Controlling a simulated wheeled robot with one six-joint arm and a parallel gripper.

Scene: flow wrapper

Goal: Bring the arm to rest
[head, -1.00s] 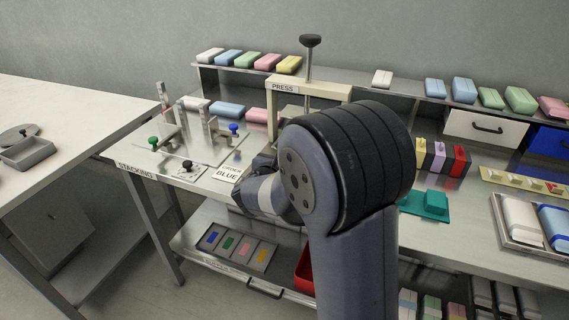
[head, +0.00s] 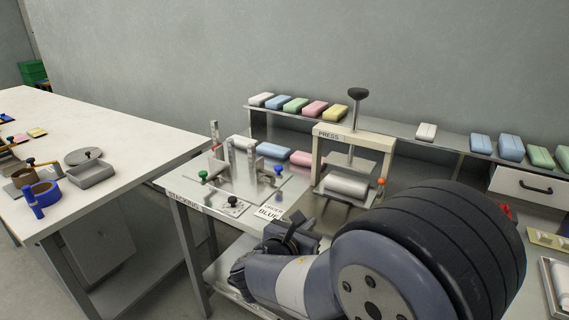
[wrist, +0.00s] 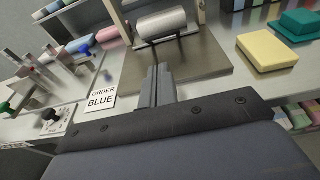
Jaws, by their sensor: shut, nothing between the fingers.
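My gripper (wrist: 157,88) shows in the wrist view with its two fingers shut together and nothing between them. It is above the front part of the bench, just in front of the press base and to the right of the order card (wrist: 102,97), which reads "ORDER BLUE". In the head view my arm fills the lower right, folded low in front of the bench, and the fingertips are hard to make out there.
The press (head: 347,143) with its metal roller stands behind my gripper. The stacking fixture (head: 240,175) with coloured knobs is left of it. A yellow block (wrist: 274,51) lies right of the press. A white table (head: 110,130) stands at the left.

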